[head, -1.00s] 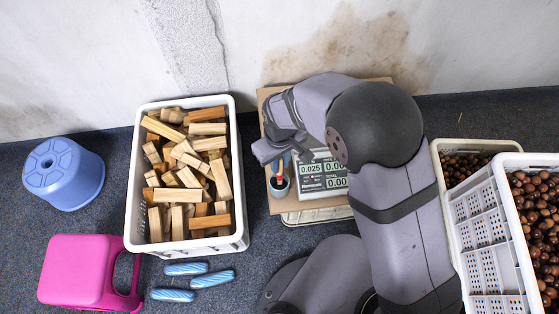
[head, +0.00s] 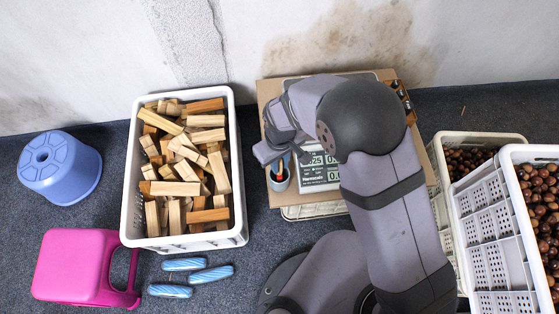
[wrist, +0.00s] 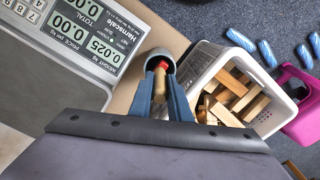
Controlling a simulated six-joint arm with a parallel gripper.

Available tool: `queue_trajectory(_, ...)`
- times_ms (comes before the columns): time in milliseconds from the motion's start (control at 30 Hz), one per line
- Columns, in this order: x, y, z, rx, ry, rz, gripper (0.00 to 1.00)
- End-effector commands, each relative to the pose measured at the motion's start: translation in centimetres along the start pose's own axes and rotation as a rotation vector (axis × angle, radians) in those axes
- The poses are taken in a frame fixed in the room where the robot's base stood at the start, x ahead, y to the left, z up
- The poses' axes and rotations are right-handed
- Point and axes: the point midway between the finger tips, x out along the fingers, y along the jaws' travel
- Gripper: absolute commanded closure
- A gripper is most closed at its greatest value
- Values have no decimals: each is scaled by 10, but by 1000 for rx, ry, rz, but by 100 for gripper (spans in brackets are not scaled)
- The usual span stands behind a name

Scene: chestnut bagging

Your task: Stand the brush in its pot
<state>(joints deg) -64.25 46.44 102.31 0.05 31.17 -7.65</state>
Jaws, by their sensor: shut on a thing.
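The brush (wrist: 160,82), with a tan stretch and a red band, stands between the two blue fingers of my gripper (wrist: 165,78) in the wrist view. My gripper is shut on it. The brush's red end points into the mouth of the grey pot (wrist: 154,56). In the head view the pot (head: 279,185) stands at the left front of the cardboard-topped surface, and my gripper (head: 283,163) is right over it. A bit of the brush shows at the pot's mouth. How deep it sits is hidden.
A scale (head: 318,184) stands just right of the pot, its display reading 0.025 in the wrist view. A white crate of wood blocks (head: 240,150) is close on the left. Crates of chestnuts (head: 512,235) stand at right. Small dark items (head: 401,97) lie at the board's back right.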

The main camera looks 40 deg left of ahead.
Motion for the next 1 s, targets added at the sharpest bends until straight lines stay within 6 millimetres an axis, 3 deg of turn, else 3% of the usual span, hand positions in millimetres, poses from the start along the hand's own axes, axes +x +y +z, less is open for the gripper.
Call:
queue_trajectory(300,1,0,0,0,1,0,100)
queue_trajectory(333,1,0,0,0,1,0,81)
queue_trajectory(400,1,0,0,0,1,0,64)
queue_trajectory(433,1,0,0,0,1,0,61)
queue_trajectory(767,-1,0,0,0,1,0,61)
queue_trajectory(1000,-26,0,-1,0,4,1,61)
